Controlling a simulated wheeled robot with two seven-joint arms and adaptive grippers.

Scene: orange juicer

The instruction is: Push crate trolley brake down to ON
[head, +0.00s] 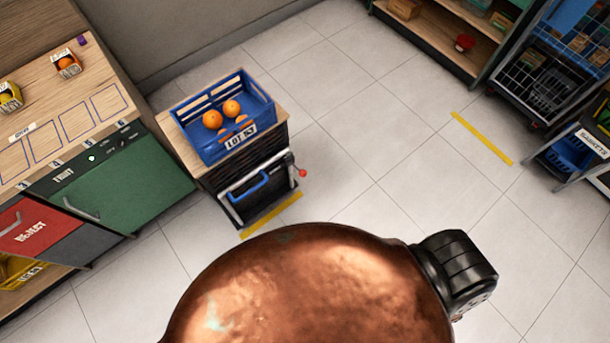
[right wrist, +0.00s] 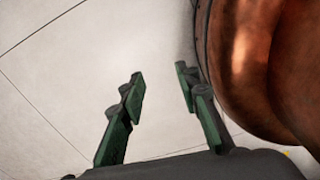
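The crate trolley (head: 232,203) stands left of centre in the head view, with a wooden top, a black front and a blue handle (head: 250,186). A lever with a red knob (head: 302,173) sticks out at its right front side, probably the brake; its exact setting is too small to tell. A blue crate (head: 213,158) labelled LOT 53 with several oranges stands on the trolley. My right gripper (right wrist: 160,80) shows in the right wrist view, its green fingers apart and empty above pale floor tiles. My left gripper is in neither view.
A counter with a green cabinet (head: 139,187) stands left of the trolley. A yellow floor strip (head: 270,216) lies before the trolley. Shelving (head: 445,45) and a black rack (head: 535,85) stand at the upper right. Tiled floor right of the trolley is clear. My copper body fills the bottom.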

